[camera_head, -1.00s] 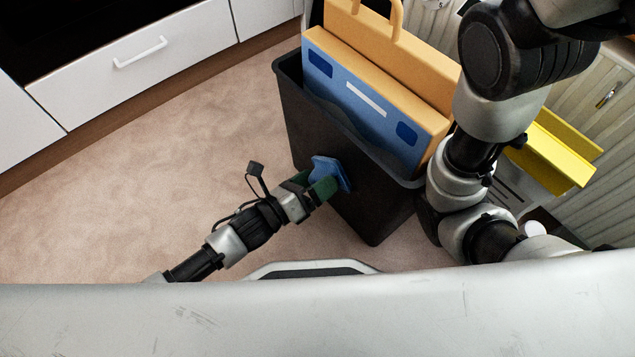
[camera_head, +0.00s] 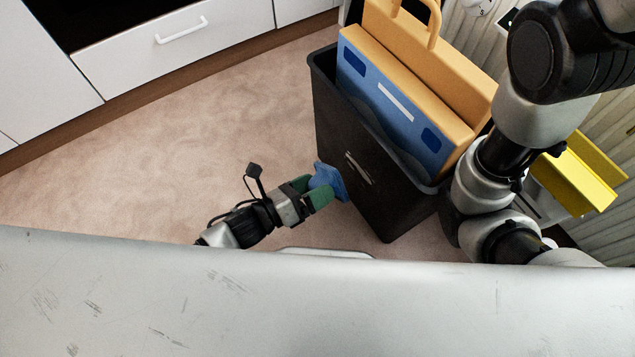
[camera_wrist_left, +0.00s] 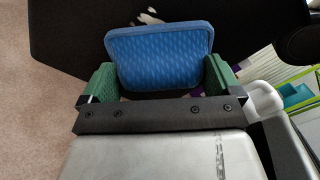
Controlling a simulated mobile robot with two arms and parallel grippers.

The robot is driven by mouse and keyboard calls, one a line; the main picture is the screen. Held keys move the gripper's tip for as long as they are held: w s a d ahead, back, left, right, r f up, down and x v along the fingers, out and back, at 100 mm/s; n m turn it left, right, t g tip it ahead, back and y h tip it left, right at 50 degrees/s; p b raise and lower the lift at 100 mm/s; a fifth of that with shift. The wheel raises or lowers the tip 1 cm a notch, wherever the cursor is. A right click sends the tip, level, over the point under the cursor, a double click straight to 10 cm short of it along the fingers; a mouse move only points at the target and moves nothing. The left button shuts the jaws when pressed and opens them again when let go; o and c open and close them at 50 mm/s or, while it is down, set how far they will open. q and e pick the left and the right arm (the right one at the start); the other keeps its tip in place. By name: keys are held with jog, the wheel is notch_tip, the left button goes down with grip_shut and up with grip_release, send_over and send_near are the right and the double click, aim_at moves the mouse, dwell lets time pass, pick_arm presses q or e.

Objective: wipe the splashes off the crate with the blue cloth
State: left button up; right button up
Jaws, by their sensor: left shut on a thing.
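The crate (camera_head: 390,212) is a tall dark bin in the middle of the head view. Whitish splash marks (camera_head: 358,168) show on its near wall; a white patch (camera_wrist_left: 146,16) also shows past the cloth in the wrist view. My left gripper (camera_head: 314,192), with green fingers, is shut on the blue cloth (camera_head: 329,180), in front of the crate's lower left side. In the wrist view the cloth (camera_wrist_left: 160,58) stands between the fingers like a flat pad. I cannot tell whether it touches the crate. My right arm crosses the right side; its gripper is out of view.
The crate holds a blue-faced box (camera_head: 400,105) and an orange case (camera_head: 440,62) with a handle. A yellow object (camera_head: 580,172) is at the right near a ribbed panel. White drawers (camera_head: 180,40) stand at the upper left. The floor (camera_head: 200,130) left of the crate is clear.

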aim_at(330, 180)
pick_arm(q)
jog(key=v, duration=0.3)
jog(key=shift+p, duration=0.4)
jog(key=shift+w+d, duration=0.1)
jog(key=shift+w, duration=0.05)
dwell(0.7)
jog(key=shift+b+x, duration=0.45)
jog(key=shift+x, duration=2.95)
jog(key=shift+x, duration=0.9)
jog(key=shift+d+r, duration=0.1)
jog(key=shift+r, duration=0.05)
